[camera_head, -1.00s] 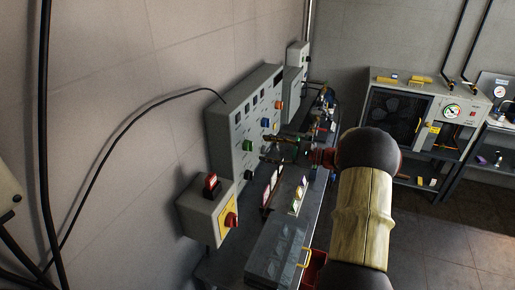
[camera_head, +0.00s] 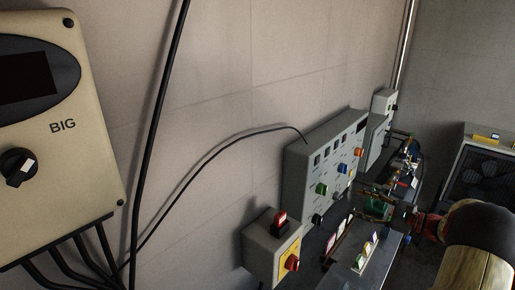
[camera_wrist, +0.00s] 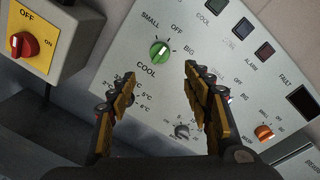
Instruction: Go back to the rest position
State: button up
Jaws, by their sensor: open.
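My gripper (camera_wrist: 158,88) is open and empty in the wrist view, its two yellow-and-black fingers apart in front of the grey control panel (camera_wrist: 125,70). The green knob (camera_wrist: 160,50), between the labels SMALL, OFF, BIG and COOL, shows beyond and between the fingertips, with no finger on it. A grey knob (camera_wrist: 182,130) and an orange knob (camera_wrist: 264,132) are lower on the panel. In the head view my gripper (camera_head: 378,202) is at the right, in front of the same panel (camera_head: 305,175); its fingers are small there.
A switch box with a red knob (camera_head: 292,263) is on the wall left of the panel. A beige box marked BIG (camera_head: 85,165) with a black knob (camera_head: 18,167) is at far left. Black cables run down the wall. A cluttered bench (camera_head: 385,255) lies below the panel.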

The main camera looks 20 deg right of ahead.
jog(key=s+a+f+g+h, duration=0.1)
jog(key=s+a+f+g, duration=0.25)
jog(key=f, duration=0.65)
jog(key=s+a+f+n+g+h, duration=0.1)
jog(key=s+a+n+g, duration=0.45)
jog(key=s+a, duration=0.3)
jog(key=s+a+r+n+h, duration=0.2)
jog(key=s+a+r+n, duration=0.2)
jog(key=a, duration=0.4)
jog(key=s+a+r+n+h, duration=0.3)
jog(key=s+a+r+n, duration=0.2)
jog(key=a, duration=0.4)
jog(key=s+a+r+n+h, duration=0.2)
jog(key=s+a+r+n, duration=0.2)
jog(key=a+n, duration=0.3)
jog(key=shift+s+a+r, duration=0.2)
jog(key=shift+a+r, duration=0.65)
jog(key=shift+a, duration=0.25)
